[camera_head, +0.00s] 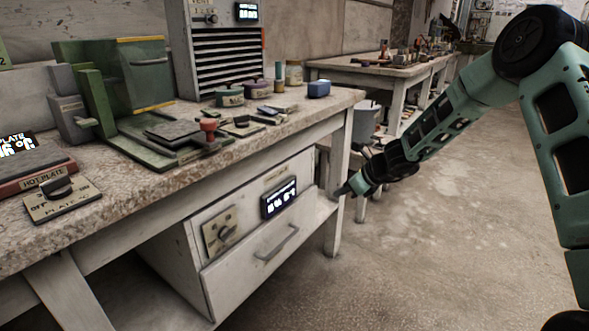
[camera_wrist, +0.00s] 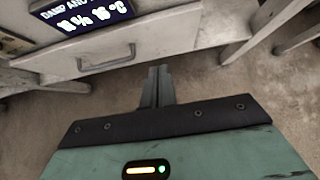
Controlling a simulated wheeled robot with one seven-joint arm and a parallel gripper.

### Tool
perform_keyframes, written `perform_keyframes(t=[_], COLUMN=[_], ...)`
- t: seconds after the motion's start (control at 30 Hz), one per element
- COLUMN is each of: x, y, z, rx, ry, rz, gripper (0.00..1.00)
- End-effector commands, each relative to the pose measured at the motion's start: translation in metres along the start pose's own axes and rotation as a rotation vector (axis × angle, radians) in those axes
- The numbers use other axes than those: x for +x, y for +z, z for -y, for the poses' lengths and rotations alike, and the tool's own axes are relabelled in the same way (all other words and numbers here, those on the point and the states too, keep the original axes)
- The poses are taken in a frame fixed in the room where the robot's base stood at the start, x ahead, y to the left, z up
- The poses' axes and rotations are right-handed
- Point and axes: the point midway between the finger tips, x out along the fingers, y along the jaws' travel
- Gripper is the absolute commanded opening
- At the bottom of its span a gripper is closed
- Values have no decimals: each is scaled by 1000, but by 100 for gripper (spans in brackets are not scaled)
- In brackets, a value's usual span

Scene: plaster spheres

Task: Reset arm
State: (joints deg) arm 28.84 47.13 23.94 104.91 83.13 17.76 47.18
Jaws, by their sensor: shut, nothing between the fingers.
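My arm reaches in from the right in the head view, and my gripper (camera_head: 343,191) hangs at its end, beside the front right leg of the workbench (camera_head: 262,148). In the wrist view my gripper (camera_wrist: 158,76) shows its two fingers together, shut and empty. Past the fingertips is a pale drawer unit (camera_head: 262,235) under the bench. Its drawer handle (camera_wrist: 106,60) and dark digital display (camera_wrist: 82,14) show in the wrist view. The fingers appear apart from the drawer, over the floor.
The bench top holds a green press-like machine (camera_head: 125,90), a hot plate (camera_head: 30,165), a louvred cabinet (camera_head: 215,55), small round pots (camera_head: 229,96) and a blue box (camera_head: 319,88). A grey bucket (camera_head: 367,118) stands behind my gripper. Open floor (camera_head: 450,230) lies to the right.

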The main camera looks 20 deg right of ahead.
Motion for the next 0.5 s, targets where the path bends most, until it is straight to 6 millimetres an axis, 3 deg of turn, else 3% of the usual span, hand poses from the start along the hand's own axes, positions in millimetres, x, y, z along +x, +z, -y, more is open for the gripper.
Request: perform_keyframes(t=[0.13,0.23,0.37,0.4,0.5], x=[-1,-5,-21,-29,-53], y=[9,27,51,55,56], z=[-16,-55,-139,-168,-237], rx=[-66,-241,-623,-758,-1103], ry=[24,84,218,266,391], rz=[-2,-8,-16,-16,-12], gripper=[0,0,0,0,0])
